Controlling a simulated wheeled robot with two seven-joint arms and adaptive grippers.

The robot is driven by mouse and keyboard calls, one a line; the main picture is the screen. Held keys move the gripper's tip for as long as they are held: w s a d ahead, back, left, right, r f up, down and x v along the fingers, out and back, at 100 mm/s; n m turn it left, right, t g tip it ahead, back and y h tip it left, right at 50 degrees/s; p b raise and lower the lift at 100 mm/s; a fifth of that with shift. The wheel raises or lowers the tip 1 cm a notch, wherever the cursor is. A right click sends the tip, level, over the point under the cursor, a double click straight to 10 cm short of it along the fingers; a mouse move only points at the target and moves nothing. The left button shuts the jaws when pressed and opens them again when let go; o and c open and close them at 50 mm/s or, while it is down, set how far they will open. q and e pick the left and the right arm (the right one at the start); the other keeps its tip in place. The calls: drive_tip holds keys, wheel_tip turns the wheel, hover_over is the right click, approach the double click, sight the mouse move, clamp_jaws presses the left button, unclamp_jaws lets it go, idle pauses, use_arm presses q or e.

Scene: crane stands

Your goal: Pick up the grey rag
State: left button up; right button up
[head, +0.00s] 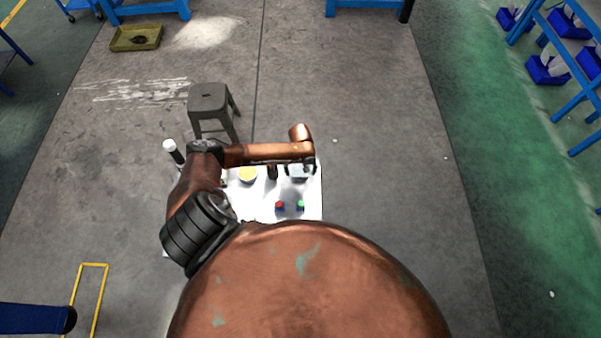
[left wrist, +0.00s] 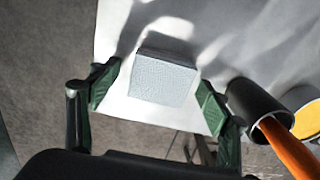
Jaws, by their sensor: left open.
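The grey rag (left wrist: 162,80) is a pale grey, folded, block-like pad lying on the white tabletop (left wrist: 115,45). My left gripper (left wrist: 160,74) is open, with one green finger on each side of the rag; whether they touch it I cannot tell. In the head view, my left gripper (head: 299,169) is over the right part of the white table (head: 313,208), with the rag (head: 299,174) partly hidden under it. My right gripper is not in view.
Beside the rag stands a dark cup (left wrist: 258,101) with an orange handle (left wrist: 288,150) in it, and a yellow round item (left wrist: 309,120). Red (head: 279,205) and green (head: 301,205) items sit at the near edge. A grey stool (head: 209,98) stands beyond the table.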

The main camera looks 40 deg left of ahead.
use_arm(q)
drive_tip(key=shift+f, duration=0.15)
drive_tip(key=c, duration=1.2)
